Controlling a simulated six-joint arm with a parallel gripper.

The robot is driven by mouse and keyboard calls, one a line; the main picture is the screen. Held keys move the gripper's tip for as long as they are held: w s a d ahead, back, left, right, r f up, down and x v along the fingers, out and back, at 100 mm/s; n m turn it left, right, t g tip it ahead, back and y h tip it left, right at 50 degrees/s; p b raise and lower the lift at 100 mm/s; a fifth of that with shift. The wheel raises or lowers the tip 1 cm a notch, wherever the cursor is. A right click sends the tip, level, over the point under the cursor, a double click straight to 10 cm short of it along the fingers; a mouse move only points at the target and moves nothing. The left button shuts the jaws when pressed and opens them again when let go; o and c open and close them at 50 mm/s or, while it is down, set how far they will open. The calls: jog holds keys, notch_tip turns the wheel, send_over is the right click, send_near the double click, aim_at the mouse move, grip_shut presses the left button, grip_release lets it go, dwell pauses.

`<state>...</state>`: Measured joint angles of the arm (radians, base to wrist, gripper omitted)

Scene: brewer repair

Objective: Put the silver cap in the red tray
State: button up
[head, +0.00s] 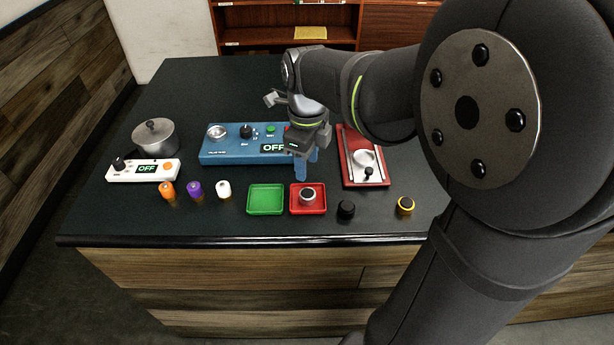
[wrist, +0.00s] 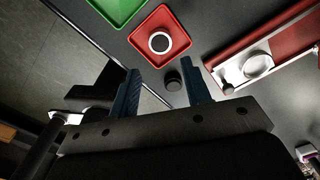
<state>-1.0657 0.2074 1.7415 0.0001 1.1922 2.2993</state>
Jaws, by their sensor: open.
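The silver cap (head: 307,195), a round piece with a dark top and a bright rim, sits inside the red tray (head: 321,208). In the wrist view the cap (wrist: 159,43) shows as a pale ring near the middle of the red tray (wrist: 183,39). My gripper (head: 306,170) is open and empty, above and just behind the red tray. In the wrist view its two blue fingers stand apart with nothing between them that they touch (wrist: 163,92).
A green tray (head: 266,212) is left of the red one. A black cap (head: 346,209) and a yellow-ringed cap (head: 405,205) lie to the right. Behind are a blue control box (head: 225,153) and a red-based device (head: 349,142). Orange, purple and white pieces (head: 223,189) stand left.

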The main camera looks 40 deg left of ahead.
aim_at(307, 193)
jog(key=shift+r, duration=1.45)
jog(key=shift+f, duration=0.1)
notch_tip(307, 193, down, 12)
jog(key=shift+f, duration=0.1)
jog(key=shift+r, duration=1.55)
